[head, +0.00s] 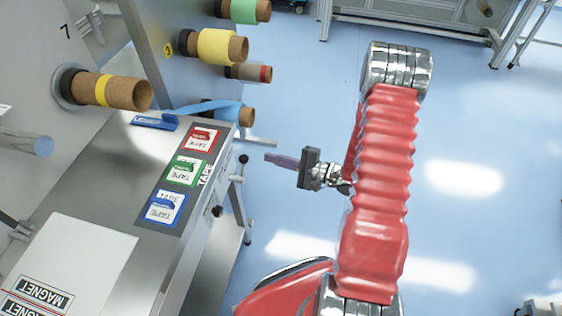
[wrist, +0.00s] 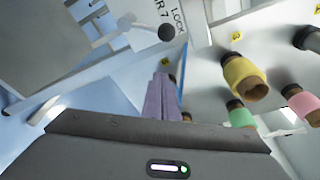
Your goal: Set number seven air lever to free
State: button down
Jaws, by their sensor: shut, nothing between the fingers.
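In the wrist view a lever with a round black knob (wrist: 166,32) and a pale metal arm stands beside a white label (wrist: 172,15) reading "LOCK" and "R 7", partly cut off at the top edge. In the head view a black knob (head: 243,158) sits on a metal stem at the table's right end; it looks like the same lever. My gripper (head: 267,157) is just right of that knob in the head view, its purple fingers shut and empty. In the wrist view the fingertips (wrist: 163,76) lie below the knob, with a visible gap.
A steel table (head: 160,250) carries red, green and blue tape cards and a white MAGNET sheet. A second black knob (head: 217,211) is on its side. A roll (head: 110,90) sits below the panel number 7. More tape rolls (head: 218,47) stick out behind.

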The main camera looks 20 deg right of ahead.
jog(key=a, duration=0.1)
jog(key=a+r, duration=0.1)
jog(key=a, duration=0.3)
jog(key=shift+w+r, duration=0.2)
jog(key=shift+r, duration=0.1)
